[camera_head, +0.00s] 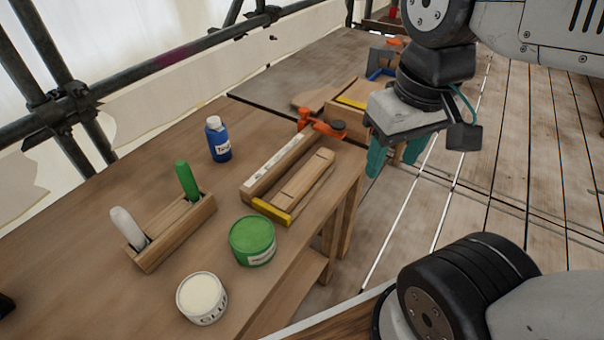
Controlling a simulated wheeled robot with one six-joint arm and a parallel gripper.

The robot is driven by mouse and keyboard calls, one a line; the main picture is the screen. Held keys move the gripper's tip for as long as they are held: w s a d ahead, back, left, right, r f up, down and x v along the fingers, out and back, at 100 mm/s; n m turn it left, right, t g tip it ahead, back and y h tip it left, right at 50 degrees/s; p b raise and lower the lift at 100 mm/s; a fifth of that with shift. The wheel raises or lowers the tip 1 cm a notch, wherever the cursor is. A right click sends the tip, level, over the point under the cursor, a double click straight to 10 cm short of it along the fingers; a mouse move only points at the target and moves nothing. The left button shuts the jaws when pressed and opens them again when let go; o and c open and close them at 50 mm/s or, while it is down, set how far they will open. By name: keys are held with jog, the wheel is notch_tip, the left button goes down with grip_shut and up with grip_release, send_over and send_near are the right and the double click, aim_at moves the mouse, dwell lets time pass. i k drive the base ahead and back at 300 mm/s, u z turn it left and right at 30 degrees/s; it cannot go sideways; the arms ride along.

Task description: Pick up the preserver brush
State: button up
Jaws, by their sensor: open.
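A wooden holder (163,239) stands on the workbench at the left. Two handles stick up from it: a green one (187,181) at its right end and a white one (129,228) at its left end. The green handle matches the green tin (252,241) in colour, so I take it as the preserver brush; its lower part is hidden in the holder. My gripper (396,160), with teal fingers, hangs open and empty past the bench's right edge, well to the right of the green handle.
On the workbench (90,215) stand a blue bottle (218,140), a white glue tin (202,299) and a wooden jig (285,182) with an orange clamp (322,128). Scaffold tubes run behind the bench. Bare wood lies between bottle and holder.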

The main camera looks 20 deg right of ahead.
aim_at(183, 170)
jog(key=u, duration=0.35)
jog(key=i, duration=0.15)
jog(key=u, duration=0.4)
